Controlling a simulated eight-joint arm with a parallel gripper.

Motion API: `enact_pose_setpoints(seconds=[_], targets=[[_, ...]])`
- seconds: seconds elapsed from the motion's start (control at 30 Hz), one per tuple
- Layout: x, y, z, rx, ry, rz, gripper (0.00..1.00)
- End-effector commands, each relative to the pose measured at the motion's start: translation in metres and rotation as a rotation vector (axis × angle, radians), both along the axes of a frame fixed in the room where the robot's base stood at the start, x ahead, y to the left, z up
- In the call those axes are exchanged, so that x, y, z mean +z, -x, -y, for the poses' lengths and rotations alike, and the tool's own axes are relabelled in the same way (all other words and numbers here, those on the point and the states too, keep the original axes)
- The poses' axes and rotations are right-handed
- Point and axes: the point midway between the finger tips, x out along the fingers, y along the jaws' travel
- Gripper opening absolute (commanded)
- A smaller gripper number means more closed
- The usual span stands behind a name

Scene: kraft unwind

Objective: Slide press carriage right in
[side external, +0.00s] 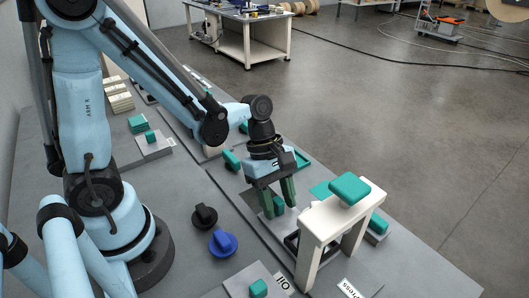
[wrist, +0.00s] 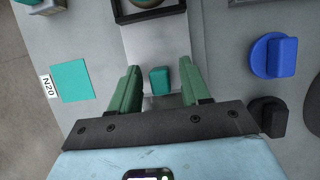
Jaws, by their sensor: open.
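My gripper (side external: 280,210) is open, pointing down over the bench beside the white press frame (side external: 312,224) with its teal top pad (side external: 350,189). A small teal handle block (side external: 279,205) stands between the fingers. In the wrist view the handle (wrist: 160,80) sits between the two green fingers of my gripper (wrist: 160,70), with a gap on each side. The handle stands on a pale carriage plate (wrist: 130,45), which leads toward a dark square frame (wrist: 122,14) at the top. The press upright partly hides this area in the side view.
A black knob (side external: 204,216) and a blue knob (side external: 222,242) stand left of the carriage; the blue knob also shows in the wrist view (wrist: 275,55). A flat teal square (wrist: 71,81) lies left in the wrist view. Another teal block (side external: 258,288) is near the front.

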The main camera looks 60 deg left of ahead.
Motion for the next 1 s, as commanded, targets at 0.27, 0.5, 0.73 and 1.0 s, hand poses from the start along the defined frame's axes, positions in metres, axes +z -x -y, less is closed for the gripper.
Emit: enact_pose_setpoints(seconds=[0.27, 0.5, 0.73, 1.0], targets=[[0.0, 0.0, 0.0, 0.0, 0.0, 0.0, 0.22], [0.0, 0.0, 0.0, 0.0, 0.0, -0.001, 0.0], [0.0, 0.0, 0.005, -0.004, 0.0, -0.001, 0.0], [0.0, -0.001, 0.041, -0.005, -0.001, 0.0, 0.0]])
